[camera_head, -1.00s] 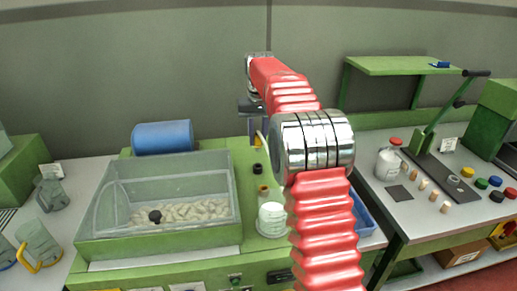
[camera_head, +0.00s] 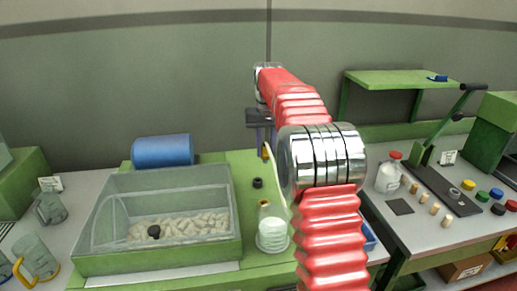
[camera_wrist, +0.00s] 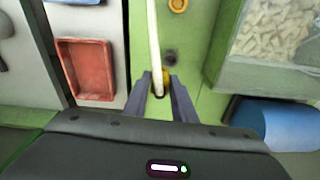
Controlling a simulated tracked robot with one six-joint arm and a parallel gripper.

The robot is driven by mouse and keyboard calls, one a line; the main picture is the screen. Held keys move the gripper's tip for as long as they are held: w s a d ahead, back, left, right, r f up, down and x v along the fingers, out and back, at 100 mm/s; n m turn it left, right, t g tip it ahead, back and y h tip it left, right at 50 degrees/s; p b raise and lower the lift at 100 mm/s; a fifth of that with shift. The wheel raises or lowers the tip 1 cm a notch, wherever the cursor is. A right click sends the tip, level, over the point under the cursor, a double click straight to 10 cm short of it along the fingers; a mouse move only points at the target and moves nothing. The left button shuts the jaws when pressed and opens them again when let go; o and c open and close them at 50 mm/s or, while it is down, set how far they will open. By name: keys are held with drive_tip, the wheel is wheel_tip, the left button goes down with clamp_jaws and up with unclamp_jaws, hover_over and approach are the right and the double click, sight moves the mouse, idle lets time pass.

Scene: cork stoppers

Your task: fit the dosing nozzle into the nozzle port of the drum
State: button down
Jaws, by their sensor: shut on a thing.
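My gripper (camera_wrist: 159,88) is shut on a small yellow piece (camera_wrist: 161,77), apparently the dosing nozzle, with a pale hose (camera_wrist: 154,35) running from it. In the head view, my gripper (camera_head: 265,143) is small and points down above the green bench, with a yellow bit between its fingers. The blue drum (camera_head: 162,151) lies on its side behind the clear bin; it also shows at the right of the wrist view (camera_wrist: 277,123), apart from the gripper. I cannot make out a nozzle port on it. A dark round fitting (camera_wrist: 170,56) is near the fingertips on the green top.
A clear bin (camera_head: 105,220) of pale stoppers stands left. A red tray (camera_wrist: 85,70) is left in the wrist view. The right bench holds a lever press (camera_head: 440,125).

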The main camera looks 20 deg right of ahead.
drive_tip(key=s+d+m, duration=0.4)
drive_tip(key=s+d, duration=0.6)
drive_tip(key=s, duration=0.3)
drive_tip(key=shift+d+f, duration=0.35)
drive_tip(key=shift+d, duration=0.05)
drive_tip(key=shift+s, duration=0.2)
